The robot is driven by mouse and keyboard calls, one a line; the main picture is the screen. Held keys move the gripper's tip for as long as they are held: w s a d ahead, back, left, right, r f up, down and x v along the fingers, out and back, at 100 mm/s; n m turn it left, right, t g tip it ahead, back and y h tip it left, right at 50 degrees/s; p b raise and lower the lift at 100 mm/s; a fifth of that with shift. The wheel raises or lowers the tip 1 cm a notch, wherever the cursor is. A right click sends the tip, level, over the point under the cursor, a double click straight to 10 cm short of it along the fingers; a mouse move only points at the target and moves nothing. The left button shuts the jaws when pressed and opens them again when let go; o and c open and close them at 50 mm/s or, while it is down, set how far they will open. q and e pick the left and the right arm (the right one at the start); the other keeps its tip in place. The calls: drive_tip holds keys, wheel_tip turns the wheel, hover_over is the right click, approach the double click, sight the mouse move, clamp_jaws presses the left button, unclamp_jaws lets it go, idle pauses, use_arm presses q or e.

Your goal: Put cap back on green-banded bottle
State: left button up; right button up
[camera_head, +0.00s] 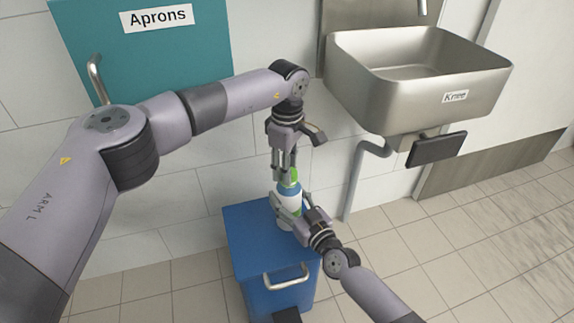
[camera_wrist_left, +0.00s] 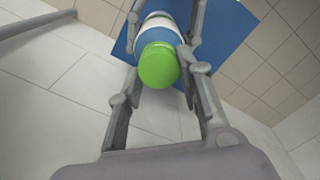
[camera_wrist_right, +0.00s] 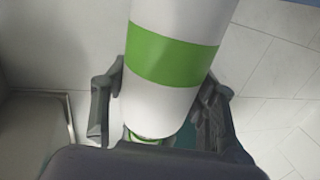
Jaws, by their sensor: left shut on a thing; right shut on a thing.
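The bottle (camera_head: 287,212) is white with a blue shoulder and stands roughly upright above the blue cabinet; its green band (camera_wrist_right: 175,60) shows in the right wrist view. My right gripper (camera_head: 284,207) is shut on the bottle's body from the lower right. The green cap (camera_wrist_left: 158,66) is lined up over the blue shoulder (camera_wrist_left: 160,36) in the left wrist view. My left gripper (camera_head: 287,172) comes down from above and is shut on the cap. I cannot tell whether the cap touches the neck or is seated, as fingers hide the joint.
The blue cabinet (camera_head: 252,240) with a metal handle (camera_head: 287,278) stands below the bottle. A steel sink (camera_head: 375,85) hangs on the wall at the right, with its drain pipe (camera_head: 357,180) beneath. A teal "Aprons" panel (camera_head: 190,55) is behind my left arm. Tiled floor (camera_head: 450,250) at right is clear.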

use_arm(q)
drive_tip(key=shift+f, duration=0.3)
drive_tip(key=m, duration=1)
drive_tip(key=shift+w+d+m, duration=0.15)
drive_tip(key=shift+d+m, duration=0.05)
drive_tip(key=shift+m, duration=0.2)
drive_tip(key=m, duration=0.5)
drive_tip(key=shift+d+m, duration=0.1)
drive_tip(key=shift+m, duration=0.2)
drive_tip(key=m, duration=0.4)
drive_tip(key=o, duration=0.7)
